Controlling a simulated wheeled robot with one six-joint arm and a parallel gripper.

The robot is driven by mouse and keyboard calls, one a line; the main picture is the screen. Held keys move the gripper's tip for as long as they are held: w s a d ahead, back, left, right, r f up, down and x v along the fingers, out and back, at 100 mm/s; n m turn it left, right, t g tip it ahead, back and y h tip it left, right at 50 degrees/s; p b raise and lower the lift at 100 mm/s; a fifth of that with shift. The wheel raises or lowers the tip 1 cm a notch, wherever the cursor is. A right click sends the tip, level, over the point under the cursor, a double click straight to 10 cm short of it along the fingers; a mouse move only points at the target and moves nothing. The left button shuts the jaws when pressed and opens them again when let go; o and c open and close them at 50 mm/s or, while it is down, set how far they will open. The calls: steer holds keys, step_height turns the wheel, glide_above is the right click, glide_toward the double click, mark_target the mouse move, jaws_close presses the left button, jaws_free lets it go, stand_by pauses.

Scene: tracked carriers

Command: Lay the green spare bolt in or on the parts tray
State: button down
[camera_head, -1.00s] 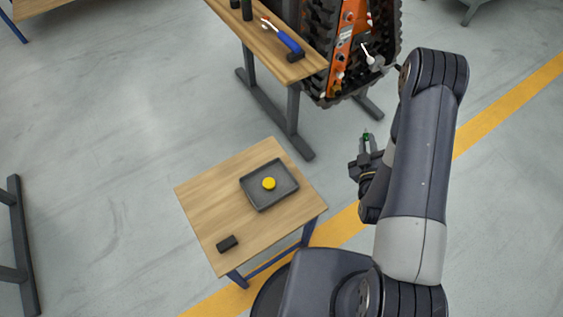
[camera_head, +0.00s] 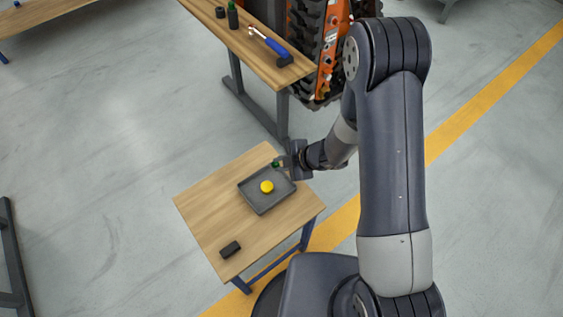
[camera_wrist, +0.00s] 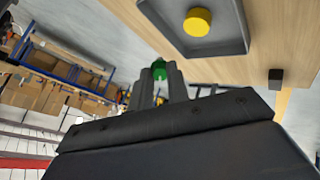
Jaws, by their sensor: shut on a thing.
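The green spare bolt (camera_head: 276,164) is held at the tip of my gripper (camera_head: 281,162), at the far right edge of the parts tray. In the wrist view the green bolt (camera_wrist: 159,70) shows between the two fingertips (camera_wrist: 159,76); much of it is hidden by them. The parts tray (camera_head: 262,208) is a dark grey, shallow tray on a small wooden table. A round yellow piece (camera_head: 267,187) lies in it. The tray (camera_wrist: 238,40) also shows in the wrist view, with the yellow piece (camera_wrist: 197,22) inside. I cannot tell whether the bolt touches the tray.
The wooden table (camera_head: 204,213) has a small black block (camera_head: 230,249) near its front left corner. A higher bench (camera_head: 262,62) behind holds a blue-handled tool (camera_head: 271,42) and dark bottles. An orange tracked carrier (camera_head: 327,55) stands beside that bench.

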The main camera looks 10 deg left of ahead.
stand_by(0.5)
step_height(320, 180, down, 9)
steer(key=b, duration=0.8)
steer(key=c, duration=1.3)
jaws_free()
steer(key=p+v, duration=0.2)
steer(key=v, duration=0.9)
